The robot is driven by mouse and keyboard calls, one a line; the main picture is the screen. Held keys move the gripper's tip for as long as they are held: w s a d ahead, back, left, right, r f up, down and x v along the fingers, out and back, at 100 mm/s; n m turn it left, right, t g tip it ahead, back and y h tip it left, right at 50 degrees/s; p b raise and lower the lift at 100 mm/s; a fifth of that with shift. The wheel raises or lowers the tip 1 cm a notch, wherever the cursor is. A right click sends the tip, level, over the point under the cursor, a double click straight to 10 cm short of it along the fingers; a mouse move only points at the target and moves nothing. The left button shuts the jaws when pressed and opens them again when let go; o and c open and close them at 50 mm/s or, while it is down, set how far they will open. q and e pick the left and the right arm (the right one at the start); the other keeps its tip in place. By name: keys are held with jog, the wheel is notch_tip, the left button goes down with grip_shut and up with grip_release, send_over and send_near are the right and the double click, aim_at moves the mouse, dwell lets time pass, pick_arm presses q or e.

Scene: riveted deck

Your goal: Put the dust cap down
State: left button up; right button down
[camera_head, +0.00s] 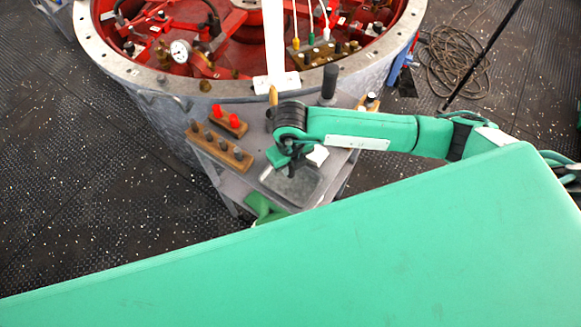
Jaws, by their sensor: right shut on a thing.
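My right gripper (290,168) comes in from the right over the small grey side table (245,178), pointing down above a grey tray (308,188). It is shut on the dust cap, which is too small and too covered by the fingers to make out clearly. I cannot tell whether the cap touches the tray. A small white piece (317,155) shows just right of the gripper. My left gripper is not in view.
A wooden block with several dark plugs (220,146) and a block with two red caps (230,122) stand left of the gripper. A dark upright cylinder (329,82) stands behind. A green item (263,208) lies at the front. The large round metal housing (215,90) borders the table.

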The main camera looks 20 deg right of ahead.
aim_at(290, 167)
notch_tip(290, 167, down, 3)
jog(key=shift+f+p, duration=0.15)
jog(key=shift+p, duration=0.35)
jog(key=shift+f, duration=0.1)
jog(key=shift+f, duration=0.15)
jog(key=c, duration=1.3)
grip_release()
